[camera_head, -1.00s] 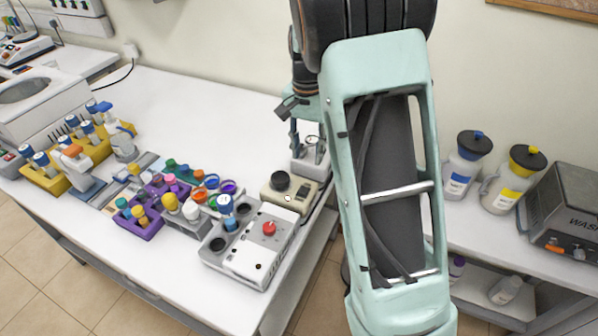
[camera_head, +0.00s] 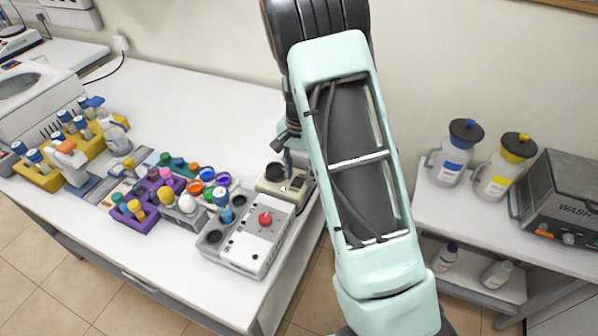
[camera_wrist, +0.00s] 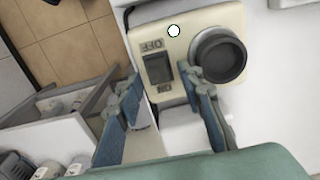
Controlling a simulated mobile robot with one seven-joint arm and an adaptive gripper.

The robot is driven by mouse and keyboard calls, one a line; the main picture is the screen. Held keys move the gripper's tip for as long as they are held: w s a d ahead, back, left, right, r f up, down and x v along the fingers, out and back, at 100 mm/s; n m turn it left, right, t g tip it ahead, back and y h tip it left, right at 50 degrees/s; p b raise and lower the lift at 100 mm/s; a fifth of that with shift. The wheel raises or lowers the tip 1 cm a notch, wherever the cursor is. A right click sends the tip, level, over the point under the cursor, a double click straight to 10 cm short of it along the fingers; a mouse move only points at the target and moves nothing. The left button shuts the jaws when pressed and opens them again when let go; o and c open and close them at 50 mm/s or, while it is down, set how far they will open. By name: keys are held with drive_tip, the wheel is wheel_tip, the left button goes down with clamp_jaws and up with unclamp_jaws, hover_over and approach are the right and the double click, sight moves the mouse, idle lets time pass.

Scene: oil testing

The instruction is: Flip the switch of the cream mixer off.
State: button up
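The cream mixer (camera_head: 270,188) stands near the right edge of the long bench, with a dark round cup on top. In the wrist view the cream mixer (camera_wrist: 182,20) shows a black rocker switch (camera_wrist: 157,69) between the labels OFF and ON, and a small white round spot beside OFF. My gripper (camera_wrist: 163,98) is open and empty, its fingers apart near the ON end of the switch. The right finger is close to the cup; contact cannot be told.
A white and grey device with a red knob (camera_head: 265,219) stands in front of the mixer. A purple rack (camera_head: 130,222) and several coloured vials are to its left. A side table (camera_head: 470,220) with bottles and a WASH box is at right.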

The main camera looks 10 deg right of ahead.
clamp_jaws()
drive_tip(key=shift+s+a+f+t+h+b, duration=0.1)
drive_tip(key=shift+s+a+t+h+b, duration=0.1)
drive_tip(key=shift+t+h+b, duration=0.4)
drive_tip(key=shift+s+t+b, duration=0.15)
drive_tip(key=shift+t+b, duration=0.35)
drive_tip(key=shift+h, duration=0.3)
unclamp_jaws()
drive_tip(key=shift+r, duration=0.2)
